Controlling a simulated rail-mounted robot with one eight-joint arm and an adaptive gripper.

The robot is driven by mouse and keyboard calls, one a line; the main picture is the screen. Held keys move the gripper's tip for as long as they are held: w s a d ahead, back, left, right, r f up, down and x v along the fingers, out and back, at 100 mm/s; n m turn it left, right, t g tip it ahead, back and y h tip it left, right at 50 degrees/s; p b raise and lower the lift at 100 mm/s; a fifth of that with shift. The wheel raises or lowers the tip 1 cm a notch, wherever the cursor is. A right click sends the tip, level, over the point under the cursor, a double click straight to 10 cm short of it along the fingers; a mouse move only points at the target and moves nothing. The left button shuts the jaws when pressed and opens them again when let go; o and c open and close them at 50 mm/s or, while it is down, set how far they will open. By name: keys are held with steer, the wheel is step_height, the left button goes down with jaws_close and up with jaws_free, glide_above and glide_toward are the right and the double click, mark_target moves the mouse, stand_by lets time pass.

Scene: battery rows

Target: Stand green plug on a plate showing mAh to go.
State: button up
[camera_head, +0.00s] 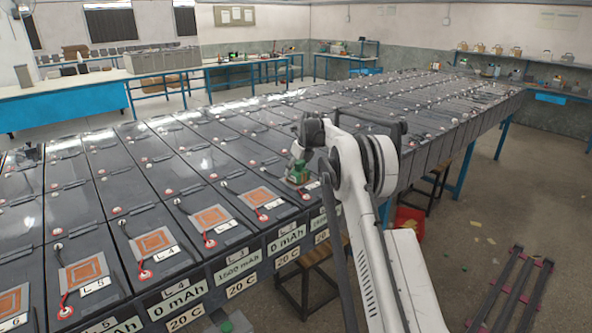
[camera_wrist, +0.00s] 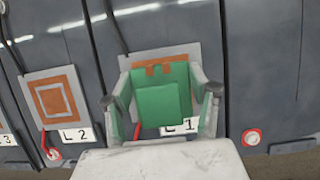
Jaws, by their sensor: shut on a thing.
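My gripper (camera_head: 298,172) is shut on the green plug (camera_head: 296,180). In the wrist view the green plug (camera_wrist: 163,95) sits between the fingers of my gripper (camera_wrist: 163,108). The plug is over the L 1 plate (camera_wrist: 128,62), a grey plate with a copper pattern, and hides most of it. I cannot tell whether the plug touches the plate. The L 2 plate (camera_wrist: 52,100) is bare to its left. The L 2 front label (camera_head: 287,239) reads 0 mAh. The L 3 label (camera_head: 238,266) reads 1500 mAh and the L 4 label (camera_head: 178,297) 0 mAh.
The L 3 plate (camera_head: 211,217), L 4 plate (camera_head: 153,242) and L 5 plate (camera_head: 83,270) are bare. Red terminals and cables stand up between plates. A wooden stool (camera_head: 318,285) and a red bin (camera_head: 409,222) are below the battery row's front edge.

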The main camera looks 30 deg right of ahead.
steer(key=shift+f, duration=0.15)
steer(key=o, duration=1.3)
steer(key=shift+o, duration=0.2)
